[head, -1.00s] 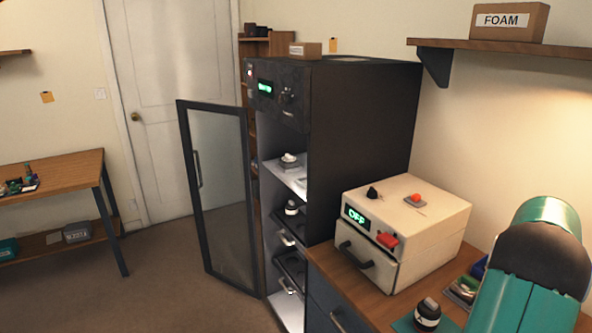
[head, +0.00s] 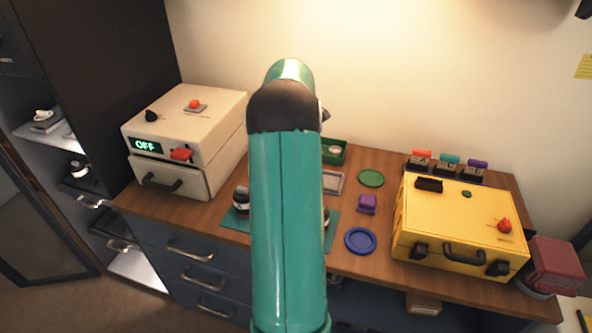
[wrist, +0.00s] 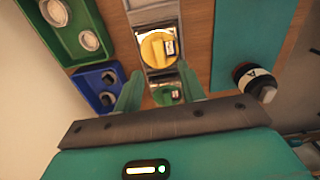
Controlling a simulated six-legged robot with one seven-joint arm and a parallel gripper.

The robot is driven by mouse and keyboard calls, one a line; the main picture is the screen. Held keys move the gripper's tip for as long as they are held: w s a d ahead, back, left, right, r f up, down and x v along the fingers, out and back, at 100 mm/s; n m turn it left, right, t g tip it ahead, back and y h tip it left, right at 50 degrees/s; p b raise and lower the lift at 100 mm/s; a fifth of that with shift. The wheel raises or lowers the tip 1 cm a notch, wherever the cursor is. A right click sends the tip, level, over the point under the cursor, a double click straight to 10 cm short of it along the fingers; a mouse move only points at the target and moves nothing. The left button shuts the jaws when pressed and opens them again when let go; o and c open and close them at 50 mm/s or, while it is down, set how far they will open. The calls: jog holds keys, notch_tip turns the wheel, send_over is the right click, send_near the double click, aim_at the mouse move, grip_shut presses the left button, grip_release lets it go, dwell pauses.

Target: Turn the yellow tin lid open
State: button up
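The yellow tin lid (wrist: 154,50) shows in the wrist view as a round yellow disc with a raised bar across it, set in a grey metal holder (wrist: 149,18). A green round lid (wrist: 160,96) sits in the same row, nearer my gripper. My gripper (wrist: 158,84) has its two teal fingers apart with nothing held between them. The yellow lid lies beyond the fingertips, apart from them. In the head view my arm hides the gripper and the yellow lid.
A green tray (wrist: 62,45) and a blue tray (wrist: 88,78) lie left of the holder. The head view shows a white box (head: 222,140) left and a yellow case (head: 455,215) right.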

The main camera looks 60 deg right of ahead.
notch_tip(320, 180, up, 6)
dwell(0.8)
dwell(0.4)
jog(key=w+a+r+t, duration=0.1)
jog(key=w+a+r, duration=0.3)
jog(key=a, duration=0.6)
jog(key=w+a+r+m+t+h, duration=0.1)
jog(key=w+a+r, duration=0.2)
jog(key=a, duration=0.8)
jog(key=w+a+r+t, duration=0.1)
jog(key=w+a+r, duration=0.3)
jog(key=a, duration=0.6)
jog(key=s+a+f+t, duration=0.1)
jog(key=s+a, duration=0.3)
jog(key=a, duration=0.5)
jog(key=s+a+f, duration=0.2)
jog(key=s+a, duration=0.1)
jog(key=a, duration=0.5)
jog(key=s+a+f+m+t+y, duration=0.1)
jog(key=s+a, duration=0.3)
jog(key=a, duration=0.5)
jog(key=shift+s+a+f+t, duration=0.3)
jog(key=shift+s+f, duration=0.05)
jog(key=shift+f, duration=0.05)
